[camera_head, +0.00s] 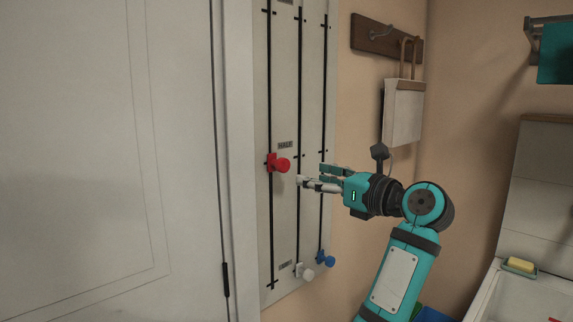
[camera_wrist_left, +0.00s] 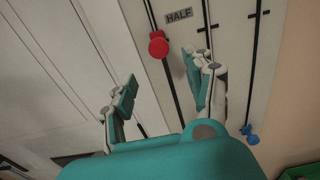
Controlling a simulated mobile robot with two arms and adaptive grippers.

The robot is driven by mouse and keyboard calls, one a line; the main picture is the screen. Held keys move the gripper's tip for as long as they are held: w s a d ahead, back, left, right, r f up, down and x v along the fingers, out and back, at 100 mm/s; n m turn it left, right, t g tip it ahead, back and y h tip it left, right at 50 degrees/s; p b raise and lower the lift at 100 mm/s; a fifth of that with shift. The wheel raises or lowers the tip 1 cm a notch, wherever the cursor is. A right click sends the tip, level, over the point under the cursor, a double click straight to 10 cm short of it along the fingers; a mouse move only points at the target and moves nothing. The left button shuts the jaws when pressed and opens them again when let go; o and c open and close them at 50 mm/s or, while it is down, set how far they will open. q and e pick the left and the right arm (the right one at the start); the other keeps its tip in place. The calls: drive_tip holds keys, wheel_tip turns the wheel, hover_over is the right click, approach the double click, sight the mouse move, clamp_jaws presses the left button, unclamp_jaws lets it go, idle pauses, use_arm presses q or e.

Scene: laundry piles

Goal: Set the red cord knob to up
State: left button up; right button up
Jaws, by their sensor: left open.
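The red cord knob (camera_head: 280,163) sits on the left slot of a pale wall panel (camera_head: 285,215), just below the middle label and well above the slot's lower end. My left gripper (camera_head: 311,176) is open and empty, to the right of the red knob and apart from it. In the left wrist view, the red knob (camera_wrist_left: 158,46) shows beyond the gap between the open fingers (camera_wrist_left: 160,78), near the HALF label (camera_wrist_left: 178,15). My right gripper is not in view.
A white knob (camera_head: 304,271) and a blue knob (camera_head: 326,258) sit low on the other slots. A pale door (camera_head: 110,160) stands at left. A sink (camera_head: 530,298) is at right.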

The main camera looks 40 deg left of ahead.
sight(286, 170)
use_arm(q)
drive_tip(key=a, duration=0.3)
drive_tip(key=a+p, duration=0.1)
drive_tip(key=a, duration=0.2)
drive_tip(key=a+p, duration=0.1)
drive_tip(key=a, duration=0.2)
drive_tip(key=shift+w+a, duration=0.15)
drive_tip(key=shift+w, duration=0.2)
drive_tip(key=shift+f, duration=0.1)
clamp_jaws()
